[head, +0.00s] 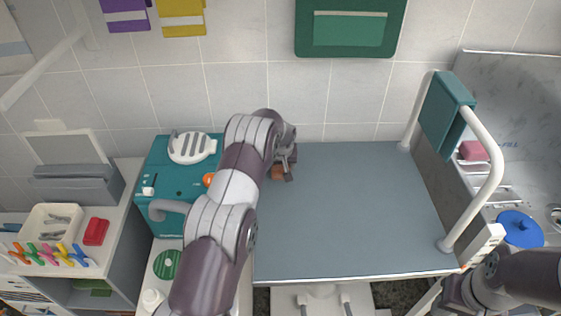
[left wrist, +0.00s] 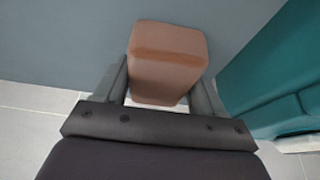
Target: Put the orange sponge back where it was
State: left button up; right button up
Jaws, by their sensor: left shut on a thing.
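The orange sponge (left wrist: 168,62) is a brownish-orange block held between the two fingers of my left gripper (left wrist: 162,88) in the left wrist view. In the head view my left gripper (head: 286,170) is at the back left of the grey-blue table top (head: 350,210), with a small part of the sponge (head: 277,173) showing beside it. My own arm and gripper hide the rest. I cannot tell whether the sponge touches the table. My right arm comes in at the lower right of the head view, but its gripper does not show.
A teal box (head: 175,172) with a white-handled item on top stands close left of my left gripper. A white rail (head: 490,180) with a teal towel (head: 444,112) edges the table's right side. A pink block (head: 472,151) lies beyond it. Most of the table top is bare.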

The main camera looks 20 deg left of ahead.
pick_arm(q)
jog(key=shift+f, duration=0.15)
jog(key=shift+f+b, duration=0.15)
jog(key=shift+b, duration=0.15)
jog(key=o, duration=0.9)
jog(key=shift+o, duration=0.2)
jog(key=shift+r, duration=0.45)
jog(key=v, duration=1.1)
jog(key=shift+s+b, duration=0.1)
jog(key=shift+b, duration=0.2)
jog(key=s+d+r+m+g, duration=0.1)
jog(key=s+d, duration=0.2)
jog(key=s, duration=0.7)
jog(key=s+d+r+m+h, duration=0.1)
jog(key=s+d, duration=0.3)
jog(key=s, duration=0.6)
jog(key=s+d+r+m+g+h, duration=0.1)
jog(key=s+d+r+m, duration=0.1)
jog(key=s, duration=0.9)
jog(key=shift+d+m+g, duration=0.3)
jog(key=shift+d+m, duration=0.4)
jog(key=shift+d, duration=0.35)
jog(key=shift+s+r, duration=0.1)
jog(key=shift+s, duration=0.05)
